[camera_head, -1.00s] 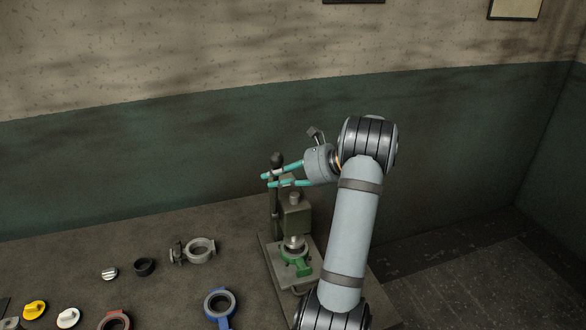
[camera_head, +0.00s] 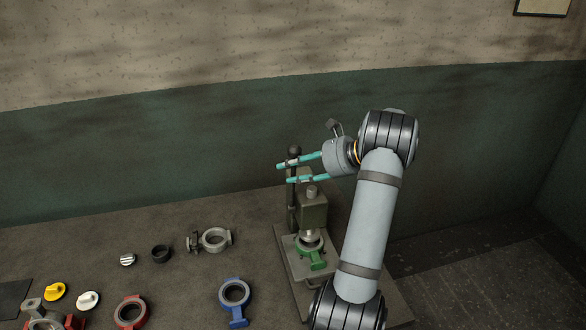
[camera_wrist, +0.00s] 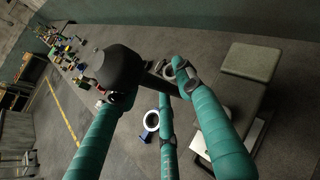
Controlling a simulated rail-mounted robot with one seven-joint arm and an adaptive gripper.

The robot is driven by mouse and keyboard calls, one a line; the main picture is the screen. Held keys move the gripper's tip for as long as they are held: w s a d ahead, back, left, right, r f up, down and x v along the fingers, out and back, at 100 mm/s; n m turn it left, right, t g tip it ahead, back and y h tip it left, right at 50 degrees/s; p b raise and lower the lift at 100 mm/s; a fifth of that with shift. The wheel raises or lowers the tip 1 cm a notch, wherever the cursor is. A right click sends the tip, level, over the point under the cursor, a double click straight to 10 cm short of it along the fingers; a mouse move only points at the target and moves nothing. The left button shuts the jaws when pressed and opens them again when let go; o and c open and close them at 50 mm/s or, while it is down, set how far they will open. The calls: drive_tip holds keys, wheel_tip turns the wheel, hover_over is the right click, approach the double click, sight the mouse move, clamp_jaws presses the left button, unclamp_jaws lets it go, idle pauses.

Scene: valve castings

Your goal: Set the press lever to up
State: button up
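The green-grey press (camera_head: 314,209) stands on its base plate at the right part of the bench. Its lever, with a round black knob (camera_head: 294,150), stands roughly upright at the press's left side. My gripper (camera_head: 285,173) is at the lever's upper part, just below the knob, with its teal fingers spread apart. In the wrist view the knob (camera_wrist: 118,68) lies by the left fingertip, and the lever bar runs from it toward the right fingers. I cannot tell whether a finger touches the lever. A green casting (camera_head: 318,259) sits under the press ram.
A blue ring casting (camera_head: 235,294), a grey one (camera_head: 215,239), a red one (camera_head: 131,312), a black ring (camera_head: 161,254) and small caps lie on the bench left of the press. The wall is close behind. The bench between press and wall is clear.

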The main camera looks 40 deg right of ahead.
drive_tip(key=shift+a+r, duration=0.1)
drive_tip(key=shift+r, duration=0.05)
drive_tip(key=v, duration=1.2)
drive_tip(key=shift+s, duration=0.1)
